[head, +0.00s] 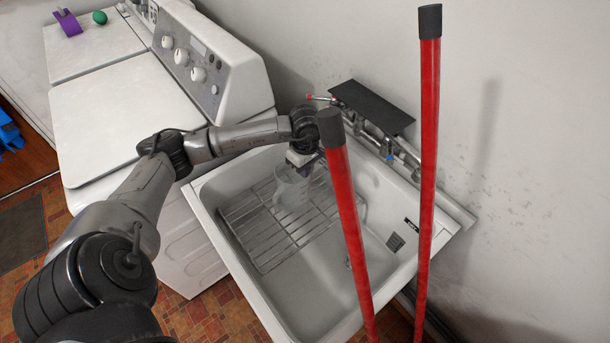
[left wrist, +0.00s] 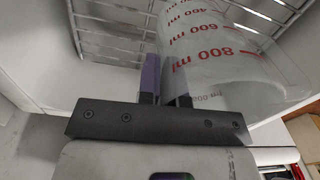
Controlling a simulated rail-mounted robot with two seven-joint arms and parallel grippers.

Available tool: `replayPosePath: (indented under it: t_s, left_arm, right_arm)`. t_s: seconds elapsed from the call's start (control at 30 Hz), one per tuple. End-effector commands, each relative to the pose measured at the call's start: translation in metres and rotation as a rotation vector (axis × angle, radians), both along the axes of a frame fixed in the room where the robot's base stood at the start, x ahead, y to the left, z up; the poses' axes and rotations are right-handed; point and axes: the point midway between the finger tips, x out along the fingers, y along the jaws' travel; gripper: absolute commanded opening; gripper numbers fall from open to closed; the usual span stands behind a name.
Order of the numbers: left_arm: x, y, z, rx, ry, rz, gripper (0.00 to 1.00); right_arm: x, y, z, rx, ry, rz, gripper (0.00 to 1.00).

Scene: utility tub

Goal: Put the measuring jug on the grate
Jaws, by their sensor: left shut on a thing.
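The measuring jug (head: 291,190) is clear, and its red millilitre marks show large in the left wrist view (left wrist: 215,50). My left gripper (head: 305,160) is shut on it; in the left wrist view its purple fingers (left wrist: 165,85) meet at the jug's wall. The jug is inside the utility tub, over the far part of the grate (head: 262,236). The grate is a metal wire rack in the tub's left part, and its bars also show in the left wrist view (left wrist: 108,30). I cannot tell whether the jug touches the grate. My right gripper is out of view.
Two red poles with black caps, one nearer the middle (head: 350,215) and one to its right (head: 429,150), stand in front of the tub (head: 222,240). A faucet (head: 388,148) and black shelf (head: 372,106) are behind it. A white washer (head: 115,110) stands left.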

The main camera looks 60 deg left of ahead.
Motion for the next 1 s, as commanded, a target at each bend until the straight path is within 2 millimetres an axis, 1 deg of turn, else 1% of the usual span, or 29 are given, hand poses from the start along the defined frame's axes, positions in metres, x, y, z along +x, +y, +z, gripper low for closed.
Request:
replayPosePath:
  t_s: [0.03,0.1,0.2,0.47,0.63,0.67,0.9,1.0]
  left_arm:
    - [-0.001,-0.001,-0.010,-0.003,0.003,0.000,0.00]
    - [0.000,-0.001,-0.019,-0.002,0.002,-0.001,0.00]
    - [0.000,0.000,-0.028,-0.002,0.001,0.000,0.00]
    - [0.000,0.000,-0.028,-0.001,0.000,0.000,0.00]
    - [0.000,0.000,-0.033,0.000,0.000,0.000,0.00]
    - [0.000,0.000,-0.032,0.000,0.001,0.000,0.09]
    - [0.000,0.000,-0.032,0.000,0.000,0.000,0.32]
    - [0.000,0.000,-0.032,0.000,0.000,0.000,0.32]
  right_arm:
    - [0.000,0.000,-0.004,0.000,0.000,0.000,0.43]
    - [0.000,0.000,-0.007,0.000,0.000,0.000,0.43]
    - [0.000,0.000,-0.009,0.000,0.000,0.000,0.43]
    - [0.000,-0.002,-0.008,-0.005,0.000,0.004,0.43]
    - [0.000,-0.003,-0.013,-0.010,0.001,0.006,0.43]
    - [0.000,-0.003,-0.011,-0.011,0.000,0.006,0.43]
    - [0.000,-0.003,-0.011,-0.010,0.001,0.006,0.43]
    - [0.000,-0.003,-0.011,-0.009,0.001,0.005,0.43]
